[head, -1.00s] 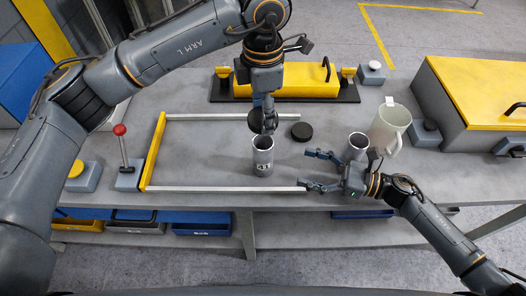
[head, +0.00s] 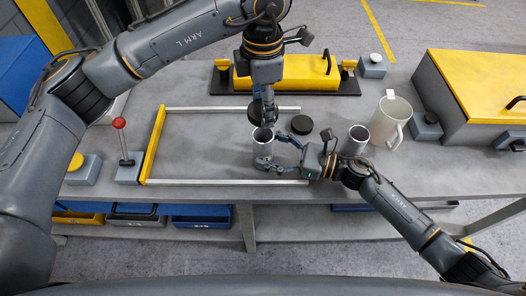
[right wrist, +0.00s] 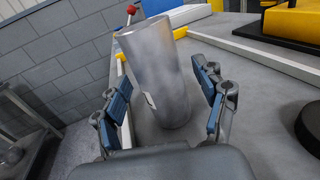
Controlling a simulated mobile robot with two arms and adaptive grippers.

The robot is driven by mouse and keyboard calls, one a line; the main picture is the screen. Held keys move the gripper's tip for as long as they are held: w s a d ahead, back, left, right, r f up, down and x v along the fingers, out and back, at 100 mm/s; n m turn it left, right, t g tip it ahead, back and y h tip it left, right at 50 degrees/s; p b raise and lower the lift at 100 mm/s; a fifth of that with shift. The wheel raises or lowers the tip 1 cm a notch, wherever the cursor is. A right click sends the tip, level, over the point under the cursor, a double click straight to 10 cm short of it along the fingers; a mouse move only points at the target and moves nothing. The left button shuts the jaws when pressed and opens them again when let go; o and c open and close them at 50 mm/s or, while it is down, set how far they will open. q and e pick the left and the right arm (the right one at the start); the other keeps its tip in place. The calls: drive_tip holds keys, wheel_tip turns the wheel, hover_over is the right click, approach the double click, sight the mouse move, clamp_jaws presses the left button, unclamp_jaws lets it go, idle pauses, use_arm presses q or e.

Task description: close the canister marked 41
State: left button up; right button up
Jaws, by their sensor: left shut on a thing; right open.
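The metal canister (head: 262,148) stands upright and open-topped on the table; its 41 marking is hidden by my right gripper in the head view. My right gripper (head: 277,153) is open, one finger on either side of the canister. In the right wrist view the canister (right wrist: 158,75) stands between the two open fingers (right wrist: 165,108), with a pale label edge showing. My left gripper (head: 265,122), pointing down just behind the canister's mouth, is shut on a black lid (head: 255,114), partly hidden by the fingers.
A second black lid (head: 301,125) lies right of the canister. Another open metal canister (head: 356,140) and a pale mug (head: 390,122) stand farther right. A yellow-ended frame with metal rails (head: 215,182) surrounds the area to the left. A yellow-lidded box (head: 485,85) is at right.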

drive_tip(key=shift+x, duration=0.9)
clamp_jaws()
use_arm(q)
drive_tip(key=shift+f, duration=2.5)
